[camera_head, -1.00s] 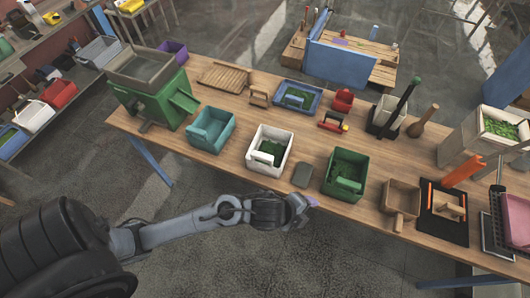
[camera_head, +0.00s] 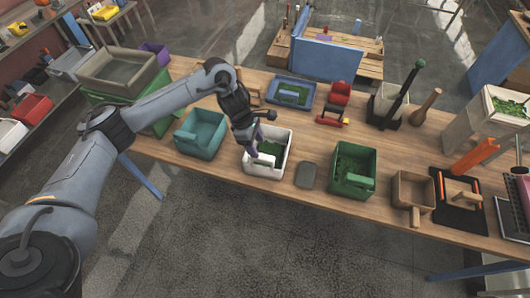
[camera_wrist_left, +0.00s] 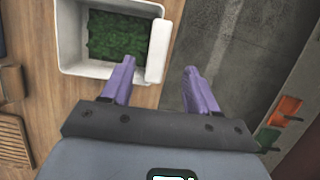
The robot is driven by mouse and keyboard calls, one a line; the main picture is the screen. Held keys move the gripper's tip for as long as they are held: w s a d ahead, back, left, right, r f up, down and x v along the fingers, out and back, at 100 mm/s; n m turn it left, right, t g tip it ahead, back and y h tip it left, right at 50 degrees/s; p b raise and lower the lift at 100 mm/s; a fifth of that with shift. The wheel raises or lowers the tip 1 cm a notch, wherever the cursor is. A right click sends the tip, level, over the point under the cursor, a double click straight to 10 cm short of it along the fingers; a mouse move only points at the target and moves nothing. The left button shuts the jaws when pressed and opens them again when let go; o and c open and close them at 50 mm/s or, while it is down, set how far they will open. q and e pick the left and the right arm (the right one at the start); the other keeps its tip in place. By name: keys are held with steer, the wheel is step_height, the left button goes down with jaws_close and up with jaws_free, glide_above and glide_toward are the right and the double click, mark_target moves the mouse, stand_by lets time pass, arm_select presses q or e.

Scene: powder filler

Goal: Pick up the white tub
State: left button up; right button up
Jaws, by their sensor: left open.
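The white tub (camera_head: 283,158) stands upright on the wooden table, with green material inside. It also shows at the top of the left wrist view (camera_wrist_left: 71,42), with a thick white block along its right side. My left gripper (camera_head: 258,153) reaches down over the tub in the head view, and its arm hides part of the far rim. In the left wrist view its two purple fingers (camera_wrist_left: 160,68) are apart and empty, pointing toward the tub's right side near the white block. I cannot tell whether they touch it. My right gripper is not in view.
A teal tub (camera_head: 201,135) stands left of the white tub. A grey flat block (camera_head: 307,175) and a green tub (camera_head: 353,172) are to its right. A blue tray (camera_head: 290,92) lies behind. The table's front edge is close in front of the tub.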

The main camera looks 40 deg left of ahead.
mark_target(263, 160)
arm_select(q)
steer(key=x, duration=0.4)
steer(key=shift+d+f, duration=0.15)
steer(key=shift+f, duration=0.25)
steer(key=shift+a+p+x, duration=0.15)
steer(key=shift+p+x, duration=0.15)
steer(key=shift+x, duration=0.7)
steer(key=shift+a+p+x, duration=0.1)
steer(key=shift+p+x, duration=0.2)
steer(key=shift+x, duration=1.45)
steer(key=shift+w+a, duration=0.1)
jaws_close()
